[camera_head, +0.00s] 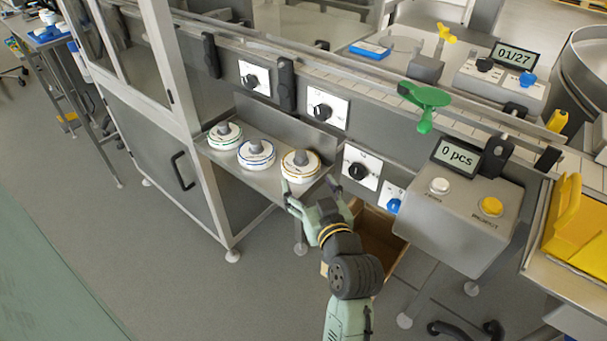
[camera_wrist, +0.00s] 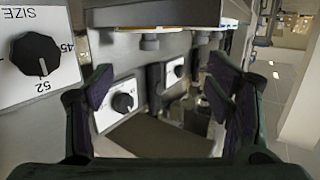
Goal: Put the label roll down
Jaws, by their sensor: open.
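Three white label rolls stand in a row on a small metal shelf (camera_head: 228,158) in the head view. One has a green edge (camera_head: 225,134), one a blue edge (camera_head: 256,154), and one a yellow edge (camera_head: 300,165). Each has a grey knob-like core on top. My gripper (camera_head: 309,191) is at the shelf's front right edge, close to the yellow-edged roll. Its fingers are spread. In the wrist view the space between the fingers (camera_wrist: 168,100) holds nothing. I cannot tell whether a finger touches the shelf.
A panel with a black dial (camera_head: 358,171) is just right of my gripper; a dial (camera_wrist: 36,54) also shows in the wrist view. A grey control box (camera_head: 462,215) with a "0 pcs" display stands further right. An open cardboard box (camera_head: 382,243) is below.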

